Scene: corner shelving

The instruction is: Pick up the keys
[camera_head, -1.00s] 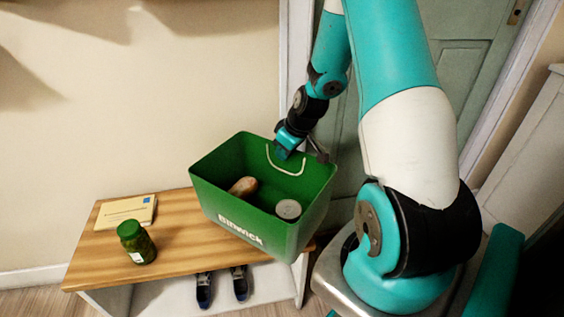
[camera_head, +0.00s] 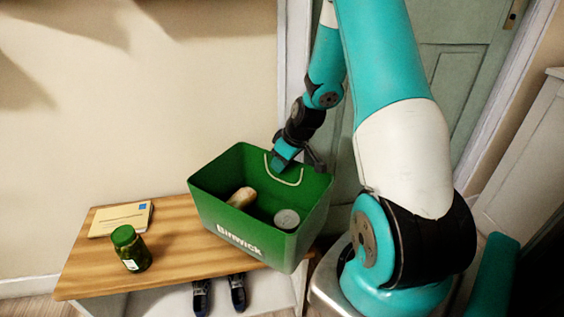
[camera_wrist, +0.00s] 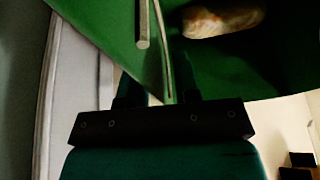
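I see no keys in either view. A green basket (camera_head: 215,215) lettered "Binwick" stands at the right end of the wooden bench and hides part of it. It holds a tan, rounded item (camera_head: 242,197) and a can with a pale lid (camera_head: 287,219). My gripper (camera_head: 277,166) is at the basket's back rim, beside its pale handle (camera_head: 298,178). In the wrist view the handle strip (camera_wrist: 163,45) runs down to between my dark fingers (camera_wrist: 163,85), close to the green wall. Whether they are closed on it is unclear.
A jar with a green lid (camera_head: 131,250) and a flat yellowish box (camera_head: 122,219) are on the left of the bench (camera_head: 180,240). Dark shoes (camera_head: 202,297) sit on the shelf below. A green door (camera_head: 462,80) is behind my arm.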

